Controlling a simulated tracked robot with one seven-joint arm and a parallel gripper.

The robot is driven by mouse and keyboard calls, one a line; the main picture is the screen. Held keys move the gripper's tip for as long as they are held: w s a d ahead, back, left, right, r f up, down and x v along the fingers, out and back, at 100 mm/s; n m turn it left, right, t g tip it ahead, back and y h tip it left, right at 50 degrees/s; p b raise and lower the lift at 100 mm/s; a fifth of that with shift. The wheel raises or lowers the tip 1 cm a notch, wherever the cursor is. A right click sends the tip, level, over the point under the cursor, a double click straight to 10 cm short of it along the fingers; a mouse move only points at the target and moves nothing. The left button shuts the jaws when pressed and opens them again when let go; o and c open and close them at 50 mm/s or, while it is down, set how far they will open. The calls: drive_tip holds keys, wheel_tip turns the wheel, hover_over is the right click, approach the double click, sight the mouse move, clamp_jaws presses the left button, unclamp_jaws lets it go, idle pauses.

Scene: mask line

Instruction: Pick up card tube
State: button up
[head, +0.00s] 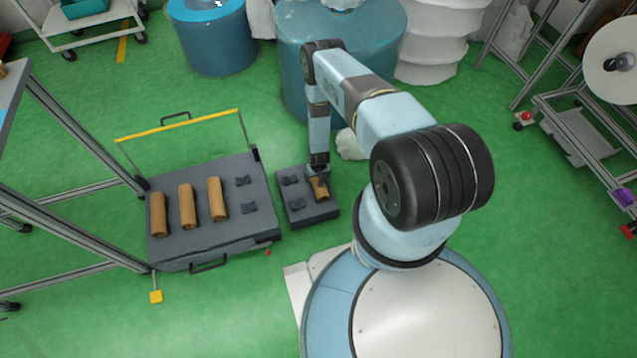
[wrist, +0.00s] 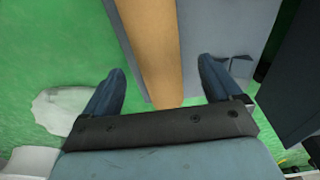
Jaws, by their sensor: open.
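A brown card tube (head: 320,188) lies on a small dark grey block (head: 311,213) in the middle of the head view. My gripper (head: 319,172) is right above the tube's far end, pointing down. In the wrist view the tube (wrist: 155,45) runs between the two open blue fingers of my gripper (wrist: 165,85), with a gap on each side. Part of the tube is hidden by my gripper in the head view. Several more card tubes (head: 187,207) lie side by side on a larger grey tray (head: 232,231) to the left.
The small block and the larger tray also have empty dark holders (head: 247,207). A yellow-topped handle frame (head: 180,124) stands at the tray's back edge. Blue drums (head: 212,38) and white stacks stand behind. Metal frames stand left and right.

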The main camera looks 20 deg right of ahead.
drive_tip(key=shift+w+d+f, duration=0.1)
drive_tip(key=shift+w+f, duration=0.05)
drive_tip(key=shift+f, duration=1.3)
drive_tip(key=shift+w+d+f, duration=0.1)
drive_tip(key=shift+f, duration=1.3)
drive_tip(key=shift+c, duration=0.3)
drive_tip(key=c, duration=1)
drive_tip(key=shift+r, duration=0.1)
